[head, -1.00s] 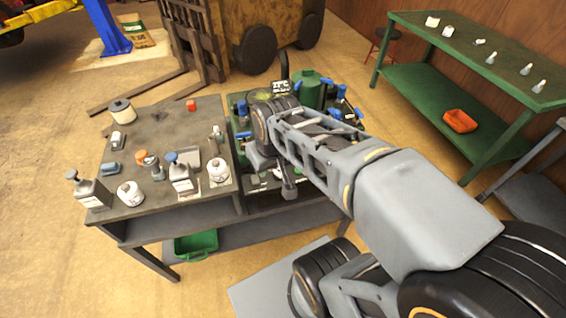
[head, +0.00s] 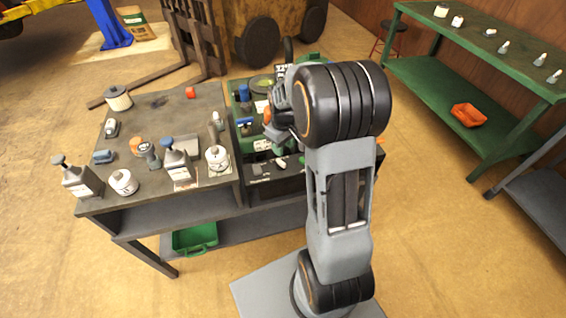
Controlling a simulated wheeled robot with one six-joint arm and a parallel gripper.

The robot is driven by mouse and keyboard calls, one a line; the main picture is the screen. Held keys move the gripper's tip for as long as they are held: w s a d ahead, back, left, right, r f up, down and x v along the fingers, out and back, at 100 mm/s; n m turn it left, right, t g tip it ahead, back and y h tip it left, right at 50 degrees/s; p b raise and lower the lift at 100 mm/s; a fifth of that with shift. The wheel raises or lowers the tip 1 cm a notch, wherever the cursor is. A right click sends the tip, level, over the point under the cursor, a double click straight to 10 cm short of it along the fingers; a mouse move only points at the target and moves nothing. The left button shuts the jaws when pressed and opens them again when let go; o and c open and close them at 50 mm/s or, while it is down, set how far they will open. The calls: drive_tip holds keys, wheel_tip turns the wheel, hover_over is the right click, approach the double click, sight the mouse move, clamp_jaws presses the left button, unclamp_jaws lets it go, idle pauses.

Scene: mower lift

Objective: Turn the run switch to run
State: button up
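The green machine (head: 238,112) stands at the right end of the workbench, half covered by my arm in the head view. It carries blue-topped parts (head: 244,93), white labels and small pale pieces along its front edge (head: 281,163). I cannot make out which part is the run switch; it may be hidden or too small. My gripper (head: 272,133) is over the machine's middle, mostly behind my large black wrist joint. Its fingertips are not clear, so I cannot tell whether it is open or touching anything.
The dark workbench (head: 160,110) left of the machine holds bottles, white canisters (head: 123,182), a filter roll (head: 118,97) and a red cap (head: 191,92). A green bin (head: 195,238) sits below.

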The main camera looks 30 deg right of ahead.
sight(283, 163)
wheel_tip(283, 163, down, 8)
drive_tip(key=shift+f, duration=0.1)
idle(0.4)
drive_tip(key=shift+c, duration=0.4)
clamp_jaws()
